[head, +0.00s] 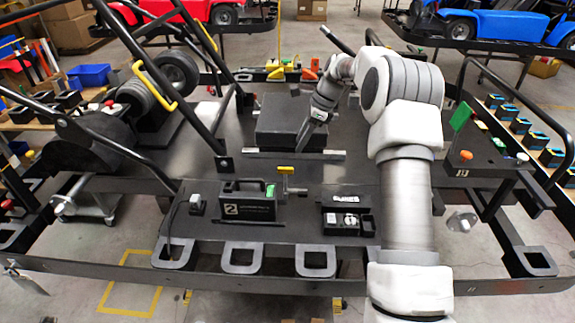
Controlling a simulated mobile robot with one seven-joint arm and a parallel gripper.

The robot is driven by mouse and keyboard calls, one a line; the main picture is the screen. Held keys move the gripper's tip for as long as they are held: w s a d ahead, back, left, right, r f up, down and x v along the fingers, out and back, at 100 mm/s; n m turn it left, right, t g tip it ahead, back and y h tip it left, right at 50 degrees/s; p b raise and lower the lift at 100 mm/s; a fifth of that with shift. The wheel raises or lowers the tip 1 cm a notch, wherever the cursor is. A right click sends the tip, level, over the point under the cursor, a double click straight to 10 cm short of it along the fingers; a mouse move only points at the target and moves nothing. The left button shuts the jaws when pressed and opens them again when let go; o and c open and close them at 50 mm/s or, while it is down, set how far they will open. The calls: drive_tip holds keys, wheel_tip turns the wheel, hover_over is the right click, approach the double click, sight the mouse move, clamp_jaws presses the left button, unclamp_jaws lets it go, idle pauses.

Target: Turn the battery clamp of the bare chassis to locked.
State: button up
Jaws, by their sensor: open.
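A black battery box (248,207) marked "2", with a green part on its top right, sits on the front deck of the bare chassis (210,165). Just right of it a small yellow lever (286,170) lies crosswise on a metal post; it looks like the battery clamp. Its locked or unlocked state is not readable. My gripper (304,134) is open and empty, pointing down and left. It appears behind and above the lever, in front of the raised black box, and apart from the lever. Its fingertips are small and dark against the box.
A raised black box (285,120) stands mid-chassis. A small black case (347,215) lies right of the lever, beside my arm. Black frame tubes (190,100) rise at left. A side panel with a green flag (461,114) is at right.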

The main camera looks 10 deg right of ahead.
sight(286, 168)
drive_tip(key=x, duration=1)
drive_tip(key=shift+a+f+p, duration=0.15)
drive_tip(key=shift+f+p, duration=0.1)
drive_tip(key=shift+p, duration=0.1)
clamp_jaws()
idle(0.8)
